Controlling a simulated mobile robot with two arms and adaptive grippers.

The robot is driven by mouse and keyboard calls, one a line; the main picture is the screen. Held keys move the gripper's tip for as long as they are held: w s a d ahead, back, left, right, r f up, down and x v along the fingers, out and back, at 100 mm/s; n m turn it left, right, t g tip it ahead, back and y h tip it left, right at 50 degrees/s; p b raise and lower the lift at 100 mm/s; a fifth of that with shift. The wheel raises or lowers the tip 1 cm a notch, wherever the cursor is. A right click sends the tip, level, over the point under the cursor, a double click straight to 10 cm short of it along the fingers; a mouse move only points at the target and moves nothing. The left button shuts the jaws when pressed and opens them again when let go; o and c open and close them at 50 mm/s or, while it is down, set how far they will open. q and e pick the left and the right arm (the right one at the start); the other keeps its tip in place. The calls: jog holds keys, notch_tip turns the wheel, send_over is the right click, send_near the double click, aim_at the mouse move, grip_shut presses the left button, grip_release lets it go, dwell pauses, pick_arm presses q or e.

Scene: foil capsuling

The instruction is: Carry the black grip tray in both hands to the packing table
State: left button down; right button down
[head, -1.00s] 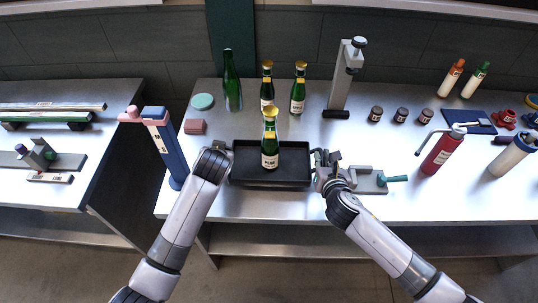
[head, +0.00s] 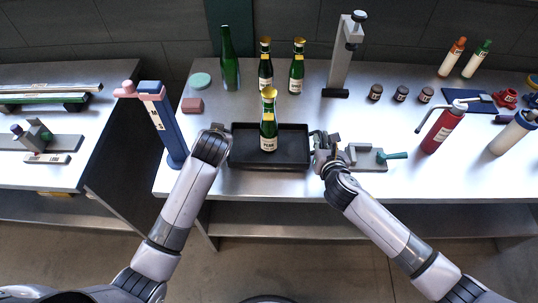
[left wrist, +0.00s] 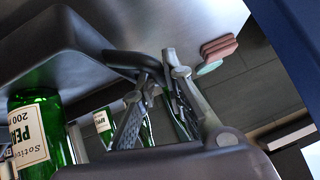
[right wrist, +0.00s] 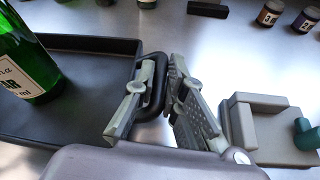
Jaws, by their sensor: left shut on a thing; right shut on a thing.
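The black grip tray (head: 290,163) is at the front of the metal table, with a green gold-topped bottle (head: 268,122) standing upright in it. My left gripper (head: 222,138) is shut on the tray's left handle; the left wrist view shows its fingers (left wrist: 155,95) around the handle, next to the tray wall (left wrist: 60,40). My right gripper (head: 322,142) is shut on the right handle; the right wrist view shows its fingers (right wrist: 155,90) on it beside the tray rim (right wrist: 90,42). I cannot tell if the tray touches the table. I cannot tell which table is the packing table.
A blue and pink device (head: 160,125) stands left of the tray. A grey fixture with a green handle (head: 368,157) is close on the right. Green bottles (head: 230,62) and a grey press (head: 340,60) stand behind. A second table (head: 80,165) is at the left, across a gap.

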pick_arm(q)
jog(key=shift+w+f+b, duration=0.15)
jog(key=shift+f+b, duration=0.3)
jog(key=shift+f, duration=0.3)
pick_arm(e)
jog(key=shift+w+f, duration=0.1)
jog(key=shift+f, duration=0.6)
pick_arm(q)
jog(key=shift+f+b, duration=0.7)
jog(key=shift+b, duration=0.1)
pick_arm(e)
jog(key=shift+f, duration=0.75)
pick_arm(q)
jog(key=c, duration=2)
grip_release()
jog(key=shift+r, duration=0.15)
pick_arm(e)
jog(key=c, duration=2)
grip_release()
jog(key=shift+r, duration=0.15)
pick_arm(q)
jog(key=o, duration=0.3)
pick_arm(e)
jog(key=o, duration=0.3)
pick_arm(q)
jog(key=shift+o, duration=0.2)
pick_arm(e)
jog(key=shift+o, duration=0.2)
